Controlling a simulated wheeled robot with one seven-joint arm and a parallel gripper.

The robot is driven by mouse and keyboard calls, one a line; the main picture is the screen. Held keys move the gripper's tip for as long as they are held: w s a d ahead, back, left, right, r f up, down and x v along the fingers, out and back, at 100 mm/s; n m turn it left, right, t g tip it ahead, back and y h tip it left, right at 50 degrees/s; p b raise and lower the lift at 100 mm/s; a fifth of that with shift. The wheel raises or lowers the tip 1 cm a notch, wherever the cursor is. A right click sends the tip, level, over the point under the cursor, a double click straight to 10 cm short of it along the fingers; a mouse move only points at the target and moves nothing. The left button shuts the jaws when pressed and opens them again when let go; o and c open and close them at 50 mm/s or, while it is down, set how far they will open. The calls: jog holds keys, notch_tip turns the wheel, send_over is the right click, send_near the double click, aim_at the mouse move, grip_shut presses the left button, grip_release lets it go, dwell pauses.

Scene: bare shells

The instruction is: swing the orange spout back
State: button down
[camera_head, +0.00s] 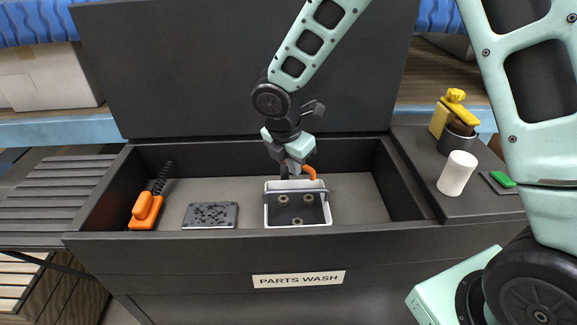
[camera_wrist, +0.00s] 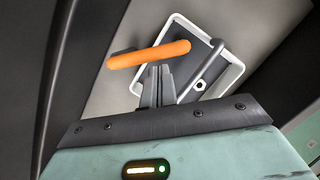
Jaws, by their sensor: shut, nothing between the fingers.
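The orange spout (camera_head: 309,171) shows at the back of the parts-wash basin, just above a small white-rimmed tray (camera_head: 267,208). In the wrist view the spout (camera_wrist: 150,54) is an orange tube lying across the tray's corner (camera_wrist: 235,72), its rounded end over the tray. My gripper (camera_head: 290,172) is beside the spout, to its left in the head view. In the wrist view my gripper (camera_wrist: 157,72) has its fingers together with nothing between them, their tips close to the spout. I cannot tell whether they touch it. Part of the spout's base is hidden.
An orange-handled brush (camera_head: 146,207) and a grey perforated plate (camera_head: 210,215) lie left in the basin (camera_head: 355,190). A grey bar (camera_wrist: 206,63) crosses the tray. A white cup (camera_head: 457,173), a dark container (camera_head: 457,138) and a yellow bottle (camera_head: 440,117) stand on the right ledge.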

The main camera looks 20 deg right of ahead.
jog(key=shift+d+n+p, duration=0.5)
jog(key=shift+n+p, duration=0.2)
jog(key=shift+n, duration=0.1)
jog(key=n+p, duration=0.1)
jog(key=d+n, duration=0.1)
jog(key=n+t+p, duration=0.1)
jog(key=shift+w+d+r+y+p, duration=0.2)
jog(key=shift+w+d+y+p, duration=0.05)
jog(key=shift+d+y+p, duration=0.1)
jog(key=shift+w+d+f+n+y+p, duration=0.1)
jog(key=shift+w+d+n+y+p, duration=0.3)
jog(key=shift+n+p, duration=0.6)
jog(key=shift+w+d+f+n+y+p, duration=0.1)
jog(key=shift+w+d+n+p, duration=0.2)
jog(key=shift+d+n+p, duration=0.7)
jog(key=shift+a+n+b, duration=0.3)
jog(key=shift+a+n, duration=0.1)
jog(key=shift+a, duration=0.05)
